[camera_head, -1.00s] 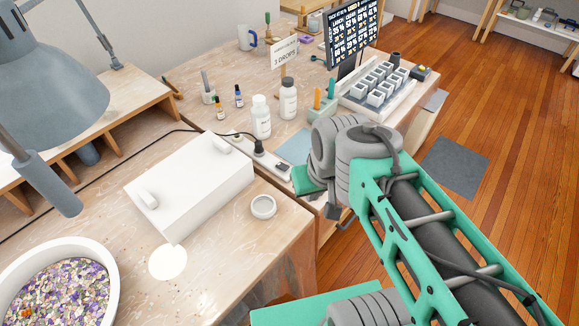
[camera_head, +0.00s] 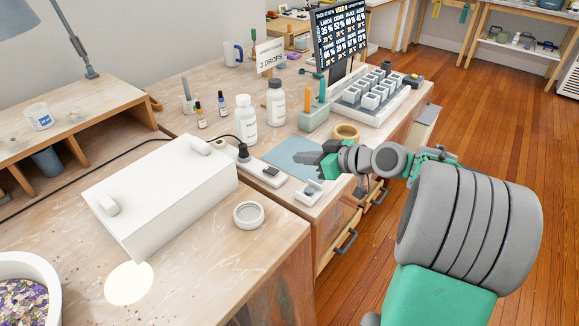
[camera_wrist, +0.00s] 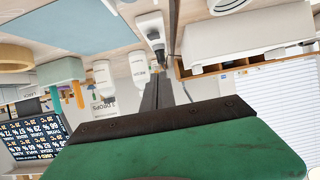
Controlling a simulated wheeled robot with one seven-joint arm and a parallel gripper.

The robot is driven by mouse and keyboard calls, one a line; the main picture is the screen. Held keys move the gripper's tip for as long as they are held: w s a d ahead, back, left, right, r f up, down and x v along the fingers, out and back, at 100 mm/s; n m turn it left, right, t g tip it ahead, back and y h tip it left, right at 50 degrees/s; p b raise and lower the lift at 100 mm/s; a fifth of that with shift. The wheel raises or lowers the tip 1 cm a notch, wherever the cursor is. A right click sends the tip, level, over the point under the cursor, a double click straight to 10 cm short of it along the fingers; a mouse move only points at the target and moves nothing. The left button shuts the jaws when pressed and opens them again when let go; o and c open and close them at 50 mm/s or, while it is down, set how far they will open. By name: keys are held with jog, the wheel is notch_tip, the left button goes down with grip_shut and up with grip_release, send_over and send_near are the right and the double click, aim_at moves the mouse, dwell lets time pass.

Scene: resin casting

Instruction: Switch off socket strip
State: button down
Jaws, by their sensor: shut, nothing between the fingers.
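The white socket strip (camera_head: 258,176) lies on the bench between the white box and the blue mat. A dark plug (camera_head: 243,152) with a cable sits toward its far left end, and a dark switch-like part (camera_head: 271,171) shows near its right end. Whether the switch is on or off is too small to tell. My gripper (camera_head: 298,157) is shut and empty, above the blue mat, to the right of the strip and apart from it. In the wrist view the strip (camera_wrist: 150,27) appears at the upper middle, beyond my gripper's dark fingers (camera_wrist: 158,94).
The white box (camera_head: 165,190) stands left of the strip, and a round lid (camera_head: 249,215) lies in front. Two white-labelled bottles (camera_head: 246,120) stand behind the strip. A small white device (camera_head: 308,193) sits at the bench edge. The blue mat (camera_head: 283,150) is otherwise clear.

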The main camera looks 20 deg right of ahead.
send_over(271, 171)
jog(key=s+d, duration=0.2)
jog(key=s, duration=0.1)
notch_tip(271, 171, down, 4)
jog(key=shift+w+d+r, duration=0.1)
jog(key=shift+w, duration=0.05)
notch_tip(271, 171, down, 4)
jog(key=shift+d+r+b, duration=0.1)
jog(key=shift+r+b, duration=0.15)
jog(key=shift+b, duration=0.15)
jog(key=shift+f, duration=0.35)
